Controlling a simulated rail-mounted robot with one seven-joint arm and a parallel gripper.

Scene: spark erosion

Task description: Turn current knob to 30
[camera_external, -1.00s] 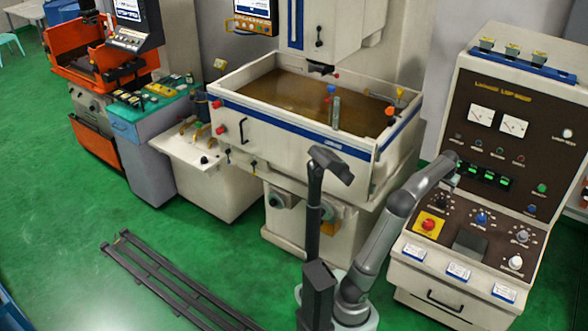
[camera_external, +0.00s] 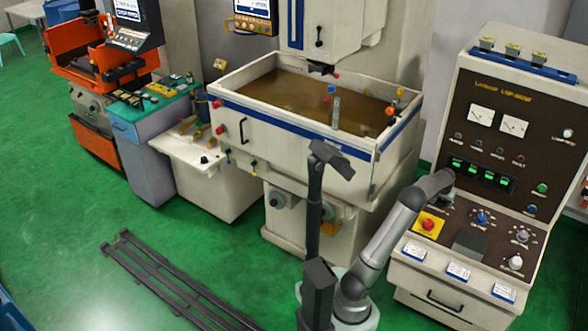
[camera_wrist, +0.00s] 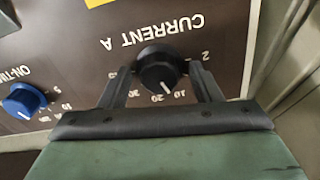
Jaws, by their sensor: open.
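The black current knob (camera_wrist: 160,68) shows in the wrist view under the upside-down label CURRENT A. Its white pointer line points between the 10 and 20 marks. My gripper (camera_wrist: 160,72) is open, with one dark finger on each side of the knob. A small gap seems to show on both sides, but I cannot tell whether either finger touches it. In the external view, my gripper end (camera_external: 446,181) is at the left of the control panel (camera_external: 492,135), and the current knob is hidden behind it.
A blue knob (camera_wrist: 22,100) labelled ON-TIME sits to one side, also seen in the external view (camera_external: 482,217). A red emergency button on yellow (camera_external: 428,224) lies just below my gripper. White knobs (camera_external: 515,262) are further right.

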